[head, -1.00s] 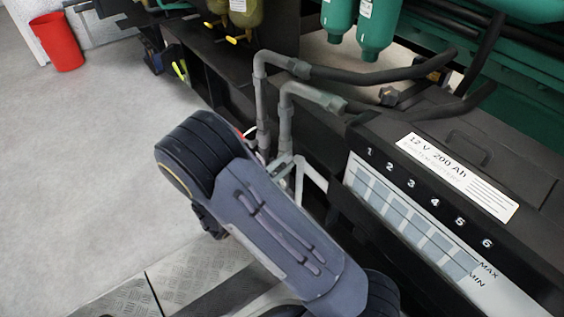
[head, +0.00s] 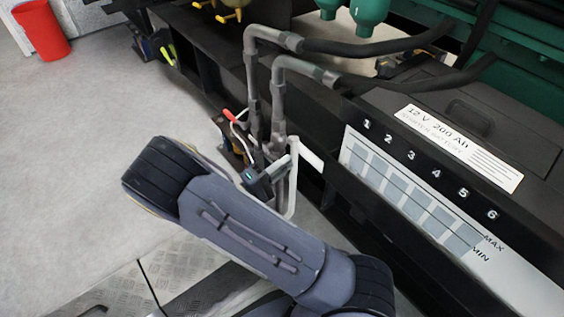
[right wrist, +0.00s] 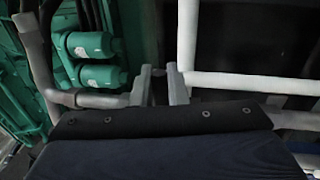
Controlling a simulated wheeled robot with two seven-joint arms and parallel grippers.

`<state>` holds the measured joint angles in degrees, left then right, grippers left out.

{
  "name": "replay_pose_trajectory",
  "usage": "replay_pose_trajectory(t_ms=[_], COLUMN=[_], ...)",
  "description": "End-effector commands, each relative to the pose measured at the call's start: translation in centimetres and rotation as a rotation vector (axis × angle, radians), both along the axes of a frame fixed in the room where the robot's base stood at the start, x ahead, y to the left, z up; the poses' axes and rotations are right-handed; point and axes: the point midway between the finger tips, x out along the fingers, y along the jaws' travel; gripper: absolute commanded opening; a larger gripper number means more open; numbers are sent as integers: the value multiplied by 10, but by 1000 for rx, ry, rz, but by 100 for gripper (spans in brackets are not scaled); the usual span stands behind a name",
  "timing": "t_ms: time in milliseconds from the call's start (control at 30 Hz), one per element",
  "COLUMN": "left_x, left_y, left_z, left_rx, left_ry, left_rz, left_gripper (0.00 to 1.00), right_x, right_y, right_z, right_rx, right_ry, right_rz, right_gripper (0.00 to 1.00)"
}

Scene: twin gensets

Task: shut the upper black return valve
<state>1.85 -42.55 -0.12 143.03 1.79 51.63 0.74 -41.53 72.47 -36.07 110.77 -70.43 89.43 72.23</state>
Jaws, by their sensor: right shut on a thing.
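Two grey pipes, the left pipe (head: 252,85) and the right pipe (head: 279,105), come down side by side beside the battery. My right gripper (head: 284,160) is at their lower part, its fingers reaching toward the right pipe. In the right wrist view its two pale fingertips (right wrist: 160,82) are close together on a small dark part (right wrist: 160,73). This part looks like a valve handle, but I cannot tell which valve it belongs to. The valve body is mostly hidden by the gripper and pipes. My left gripper is not in view.
A red-tipped lever (head: 229,117) stands just left of the pipes. A white pipe (head: 293,185) runs close by the gripper. The black battery box (head: 440,120) fills the right side. A red bin (head: 40,30) stands far left; the floor between is clear.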

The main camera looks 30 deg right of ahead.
Motion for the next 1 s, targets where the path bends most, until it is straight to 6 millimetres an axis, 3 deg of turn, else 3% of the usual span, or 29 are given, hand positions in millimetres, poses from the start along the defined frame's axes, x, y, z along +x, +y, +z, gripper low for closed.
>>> replay_pose_trajectory(t_ms=[667, 700, 800, 1000], left_x=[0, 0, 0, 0], left_y=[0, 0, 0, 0], left_z=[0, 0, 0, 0], left_rx=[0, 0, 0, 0], left_ry=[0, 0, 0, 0], left_rz=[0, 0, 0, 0], left_gripper=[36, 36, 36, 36], right_x=[1, 1, 1, 1], right_y=[1, 1, 1, 0], right_z=[-6, -6, -5, -5], right_rx=[9, 9, 8, 6], right_ry=[-58, -58, -57, -56], right_rz=[3, 3, 3, 2], right_gripper=[0, 19, 32, 32])
